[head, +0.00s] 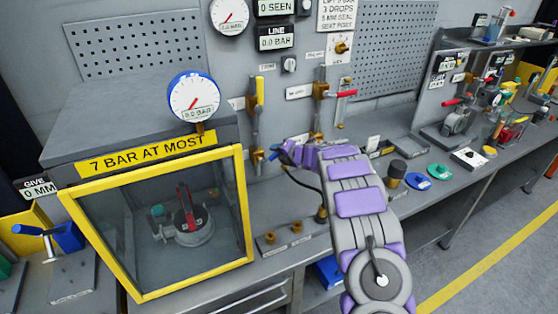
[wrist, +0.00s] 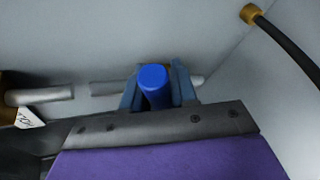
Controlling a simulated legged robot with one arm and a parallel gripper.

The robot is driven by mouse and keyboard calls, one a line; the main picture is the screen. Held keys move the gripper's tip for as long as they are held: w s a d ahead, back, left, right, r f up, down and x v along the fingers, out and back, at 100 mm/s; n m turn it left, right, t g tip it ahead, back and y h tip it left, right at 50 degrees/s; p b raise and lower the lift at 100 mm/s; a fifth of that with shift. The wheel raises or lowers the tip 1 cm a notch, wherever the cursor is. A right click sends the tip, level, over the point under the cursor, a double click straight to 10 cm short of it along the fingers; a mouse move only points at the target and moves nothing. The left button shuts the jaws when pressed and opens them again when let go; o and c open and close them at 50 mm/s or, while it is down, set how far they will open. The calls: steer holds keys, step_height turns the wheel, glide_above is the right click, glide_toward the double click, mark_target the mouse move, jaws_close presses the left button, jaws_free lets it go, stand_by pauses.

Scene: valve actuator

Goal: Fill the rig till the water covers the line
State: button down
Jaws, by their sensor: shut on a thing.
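The rig is a glass-fronted cabinet with a yellow frame (head: 152,282), marked "7 BAR AT MOST". Inside it a grey valve body (head: 190,228) with a red part on top stands upright. I cannot make out water or a fill line through the glass. My gripper (head: 274,155) is at the back wall, right of the cabinet, beside a brass fitting (head: 257,157) low on a vertical pipe. In the wrist view my gripper (wrist: 157,88) is shut on a blue handle (wrist: 153,78), with a finger on each side. What the handle joins is hidden.
A round gauge (head: 193,97) on the cabinet and a "LINE" display (head: 275,39) both read 0.0 bar. A yellow-handled valve (head: 260,92) and a red-handled valve (head: 345,94) are on the wall close by. A dark hose (wrist: 285,45) runs at upper right in the wrist view.

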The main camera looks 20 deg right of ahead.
steer(key=a+r+n+h+b, duration=0.1)
steer(key=n+b, duration=0.1)
steer(key=a+r+n+h+b, duration=0.1)
steer(key=a+n+h+b, duration=0.1)
steer(key=a+r+n+h+b, duration=0.1)
steer(key=n+h+b, duration=0.1)
steer(key=shift+s+a+r, duration=0.15)
steer(key=shift+a+r, duration=0.1)
steer(key=shift+a, duration=0.1)
stand_by(0.7)
steer(key=c, duration=1.1)
jaws_free()
steer(key=shift+o, duration=0.6)
steer(key=shift+r, duration=0.2)
steer(key=shift+r, duration=0.25)
